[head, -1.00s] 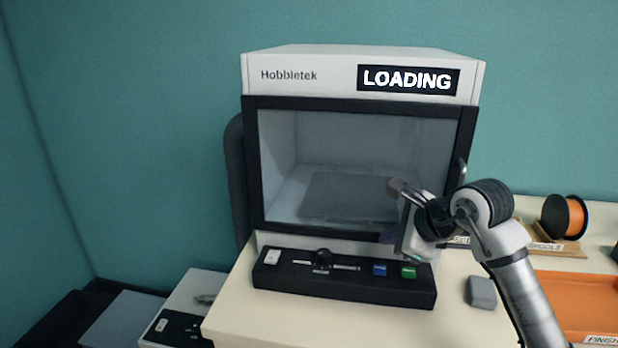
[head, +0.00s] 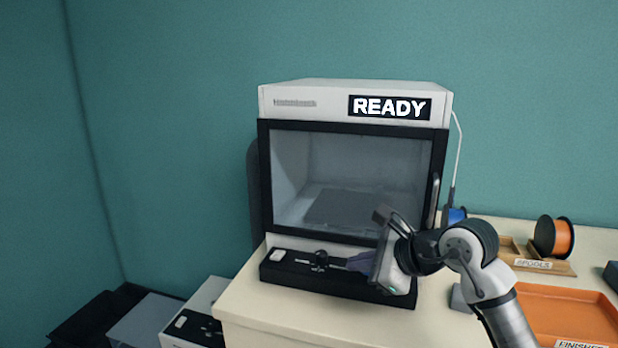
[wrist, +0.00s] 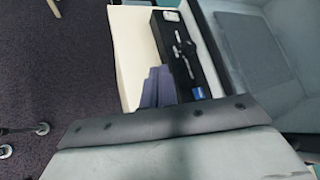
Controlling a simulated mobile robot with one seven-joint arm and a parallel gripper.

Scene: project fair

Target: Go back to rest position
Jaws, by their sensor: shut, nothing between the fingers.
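My gripper (head: 358,262) is shut and empty. In the head view it is in front of the printer's control panel, at its right part, with the fingers pointing left. The printer (head: 340,95) is a white box with a dark-framed glass door, which is shut. Its screen (head: 389,107) reads READY. In the wrist view the purple-grey fingers (wrist: 158,86) show beside the black control panel (wrist: 185,60). My gripper's body hides the right end of the panel in the head view. A blue button (wrist: 198,93) shows near the fingers in the wrist view.
An orange spool (head: 554,238) stands in a wooden holder labelled SPOOLS at the right. An orange tray (head: 560,306) lies in front of it. A small grey block (head: 460,299) is on the table, partly behind my arm. Boxes (head: 195,312) stand lower left.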

